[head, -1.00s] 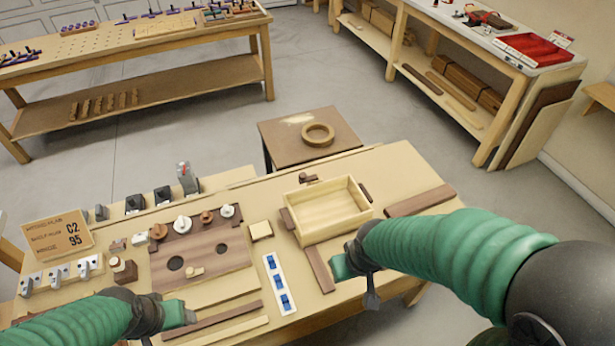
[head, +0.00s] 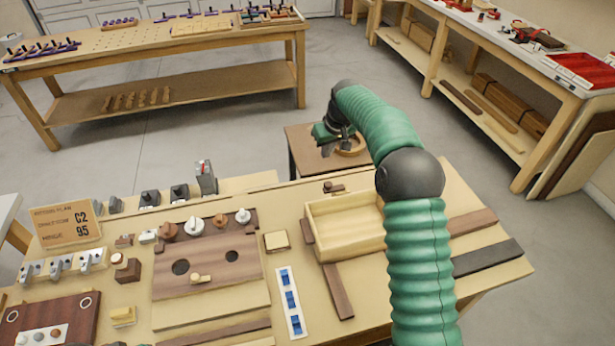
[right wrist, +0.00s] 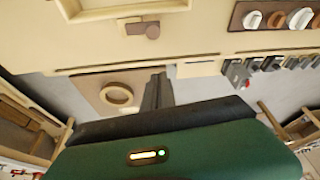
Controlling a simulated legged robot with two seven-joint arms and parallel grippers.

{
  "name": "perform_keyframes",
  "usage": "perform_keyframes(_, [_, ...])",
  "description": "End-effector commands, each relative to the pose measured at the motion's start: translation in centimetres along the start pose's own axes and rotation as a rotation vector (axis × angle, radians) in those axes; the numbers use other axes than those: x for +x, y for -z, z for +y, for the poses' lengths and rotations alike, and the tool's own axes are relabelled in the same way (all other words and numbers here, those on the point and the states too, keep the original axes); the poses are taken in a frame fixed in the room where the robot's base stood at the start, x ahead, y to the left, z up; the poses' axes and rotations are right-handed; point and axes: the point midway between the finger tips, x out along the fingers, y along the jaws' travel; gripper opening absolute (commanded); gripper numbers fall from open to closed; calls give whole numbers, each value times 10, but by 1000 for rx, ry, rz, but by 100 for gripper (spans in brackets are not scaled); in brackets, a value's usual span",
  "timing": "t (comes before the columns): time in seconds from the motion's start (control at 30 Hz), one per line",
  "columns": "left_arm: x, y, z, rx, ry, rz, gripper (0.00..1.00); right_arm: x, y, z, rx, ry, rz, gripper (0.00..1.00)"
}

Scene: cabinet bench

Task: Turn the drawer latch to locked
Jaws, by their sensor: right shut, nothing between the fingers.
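The small brown latch (head: 334,187) sits on the bench just behind the pale wooden drawer box (head: 345,252). In the right wrist view the latch (right wrist: 138,30) shows a round knob with a short bar lying roughly along the drawer's edge. My right gripper (head: 327,149) is past the bench's back edge, beyond the latch and above the small brown table. It is shut and empty, apart from the latch. In the right wrist view its dark fingers (right wrist: 157,92) point towards the bench. My left gripper is out of view.
A wooden ring (head: 350,147) lies on the small brown table (head: 300,150) behind the bench. A brown board (head: 205,268) with knobs and holes and a blue-switch strip (head: 290,301) are left of the drawer. My right arm covers the drawer's right side.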

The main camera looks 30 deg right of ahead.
Motion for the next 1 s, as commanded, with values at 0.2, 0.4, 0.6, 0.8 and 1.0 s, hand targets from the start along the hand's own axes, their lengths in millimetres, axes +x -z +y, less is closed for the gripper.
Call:
perform_keyframes(0.2, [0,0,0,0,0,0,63,0,2,4,3,0,3,0])
perform_keyframes(0.4, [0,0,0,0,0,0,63,3,2,5,3,1,3,0])
perform_keyframes(0.6, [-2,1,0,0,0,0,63,31,2,5,4,3,0,0])
perform_keyframes(0.8, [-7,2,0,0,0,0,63,75,2,4,3,2,1,0])
perform_keyframes(1.0, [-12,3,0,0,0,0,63,97,-6,5,4,1,4,0])
